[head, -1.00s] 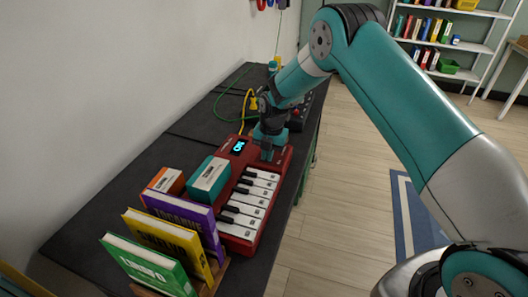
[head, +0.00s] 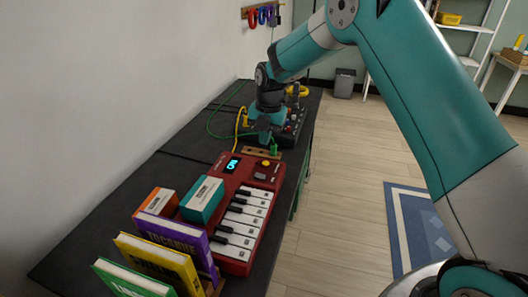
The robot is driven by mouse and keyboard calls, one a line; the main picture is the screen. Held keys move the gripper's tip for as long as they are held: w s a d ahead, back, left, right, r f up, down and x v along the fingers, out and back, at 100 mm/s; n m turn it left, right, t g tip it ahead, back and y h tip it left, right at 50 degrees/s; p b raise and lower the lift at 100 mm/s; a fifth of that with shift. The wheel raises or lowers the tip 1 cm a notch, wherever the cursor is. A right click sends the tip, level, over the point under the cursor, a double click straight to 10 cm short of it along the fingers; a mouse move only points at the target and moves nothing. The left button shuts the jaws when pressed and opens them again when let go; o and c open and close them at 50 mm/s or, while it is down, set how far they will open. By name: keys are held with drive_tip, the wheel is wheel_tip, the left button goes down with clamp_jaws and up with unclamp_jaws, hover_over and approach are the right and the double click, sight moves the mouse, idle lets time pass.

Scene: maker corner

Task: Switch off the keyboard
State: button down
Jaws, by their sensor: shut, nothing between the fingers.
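The red keyboard (head: 262,215) lies on the dark bench with its white and black keys along the right side. Its small display (head: 232,165) is lit with cyan characters, which I cannot read for certain. A yellow button or knob (head: 265,163) shows on the panel at its far end, beside a small dark control.
The wall bounds the left; open floor lies right.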

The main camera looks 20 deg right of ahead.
sight(257, 175)
drive_tip(key=shift+r, duration=0.45)
drive_tip(key=f, duration=0.4)
drive_tip(key=w+a+f+p, duration=0.1)
drive_tip(key=f, duration=0.4)
drive_tip(key=a+f, duration=0.1)
drive_tip(key=f, duration=0.3)
drive_tip(key=shift+w+f+p, duration=0.2)
drive_tip(key=shift+f+p, duration=0.15)
